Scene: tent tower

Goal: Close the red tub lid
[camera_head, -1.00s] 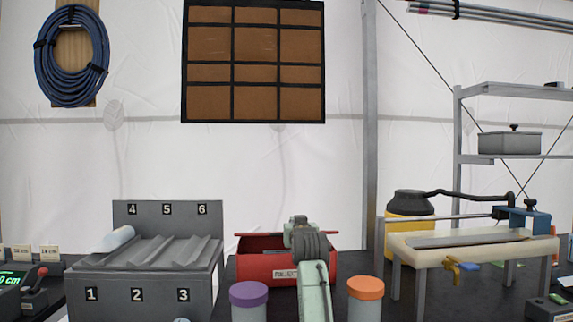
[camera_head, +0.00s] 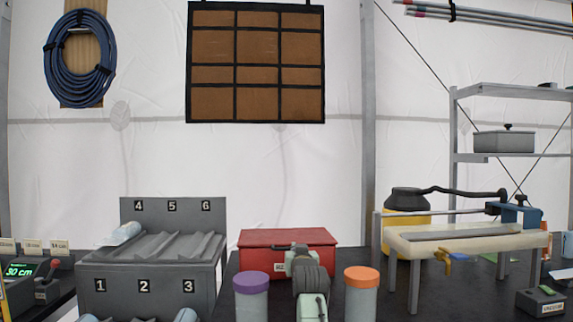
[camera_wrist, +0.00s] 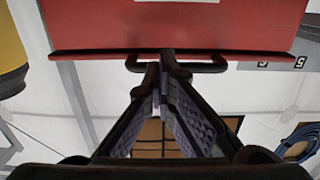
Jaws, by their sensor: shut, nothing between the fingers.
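The red tub (camera_head: 262,262) stands on the dark bench at the middle of the head view, behind my arm. Its red lid (camera_head: 288,237) lies flat across the top and looks closed. In the wrist view, which looks upside down, the tub's red wall (camera_wrist: 110,22) fills the top, with the lid's dark edge below it. A dark handle (camera_wrist: 205,67) sticks out from that edge. My gripper (camera_wrist: 158,80) is shut and empty, its fingertips at the handle in the picture; I cannot tell whether they touch it. In the head view, my arm hides part of the tub's front.
A purple-lidded jar (camera_head: 251,298) and an orange-lidded jar (camera_head: 361,295) stand in front, either side of my arm. A grey numbered rack (camera_head: 145,265) is on the left. A cream-topped stand (camera_head: 465,242) with a yellow container (camera_head: 404,227) behind it is on the right.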

